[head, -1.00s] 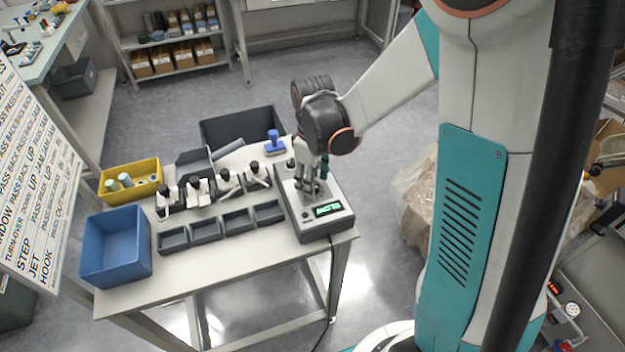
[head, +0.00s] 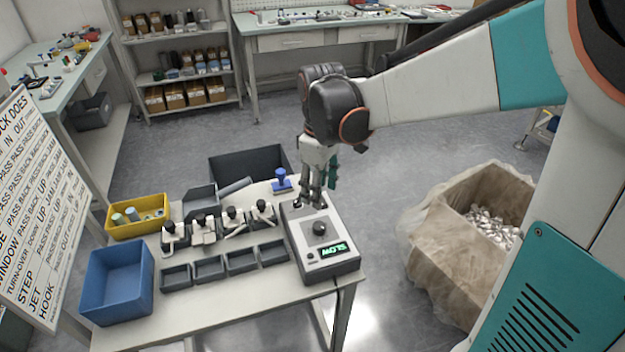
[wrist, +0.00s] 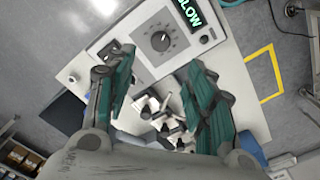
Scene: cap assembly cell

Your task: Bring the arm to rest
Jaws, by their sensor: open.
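My gripper (head: 316,196) hangs fingers down above the back part of the grey control box (head: 335,262) at the right end of the table. In the wrist view my gripper (wrist: 160,75) has its two green-padded fingers spread apart with nothing between them. The box carries a dark round knob (head: 320,228) and a lit green display (head: 334,250) reading "SLOW". The knob also shows in the wrist view (wrist: 160,41), beyond the fingertips and clear of them. My arm reaches in from the right.
The table (head: 235,303) holds a blue bin (head: 118,282), a yellow bin (head: 138,218), several small black-and-white fixtures, empty grey trays (head: 242,260) and a blue-handled stamp (head: 281,180). A dark bin (head: 245,163) is behind. A lined carton (head: 437,235) stands right on the floor.

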